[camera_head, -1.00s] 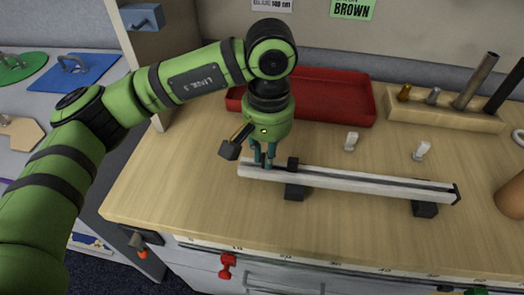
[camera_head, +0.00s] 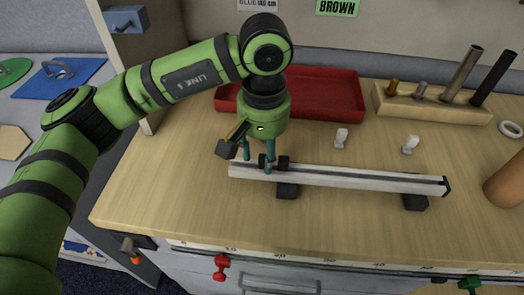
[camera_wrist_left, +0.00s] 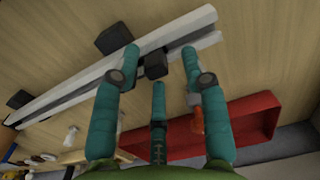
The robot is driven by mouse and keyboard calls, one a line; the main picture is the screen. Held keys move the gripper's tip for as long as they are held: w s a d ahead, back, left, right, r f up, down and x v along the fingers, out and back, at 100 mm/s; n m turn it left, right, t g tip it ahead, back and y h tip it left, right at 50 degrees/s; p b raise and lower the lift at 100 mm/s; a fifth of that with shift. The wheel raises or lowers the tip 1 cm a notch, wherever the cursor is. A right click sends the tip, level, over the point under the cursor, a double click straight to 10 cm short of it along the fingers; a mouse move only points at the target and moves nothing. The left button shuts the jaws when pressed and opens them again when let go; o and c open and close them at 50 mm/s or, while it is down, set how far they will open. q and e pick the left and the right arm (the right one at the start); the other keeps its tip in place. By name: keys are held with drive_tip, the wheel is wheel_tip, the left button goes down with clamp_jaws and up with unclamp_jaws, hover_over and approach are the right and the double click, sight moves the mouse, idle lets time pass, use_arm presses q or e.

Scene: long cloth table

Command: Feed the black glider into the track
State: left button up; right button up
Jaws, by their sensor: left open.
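The long pale track (camera_head: 350,179) with a dark centre groove lies on two black feet across the wooden table. The black glider (camera_head: 283,162) sits at the track near its left end, partly hidden by a finger. In the left wrist view the glider (camera_wrist_left: 156,63) is a small black block at the track's groove; how deeply it is seated I cannot tell. My left gripper (camera_head: 257,160) is over the track's left end, open, its teal fingers spread. In the left wrist view the fingers (camera_wrist_left: 160,75) stand apart near the glider. My right gripper is not in view.
A red tray (camera_head: 320,98) lies behind the track. Two small white pieces (camera_head: 341,137) (camera_head: 410,144) stand between. A wooden block with several pegs (camera_head: 430,104) is at back right, with a brown cylinder (camera_head: 506,183) at the right edge. The table in front of the track is clear.

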sight(264, 156)
use_arm(q)
wheel_tip(264, 156, up, 12)
drive_tip(key=shift+d+f, duration=0.15)
drive_tip(key=shift+f, duration=0.1)
idle(0.4)
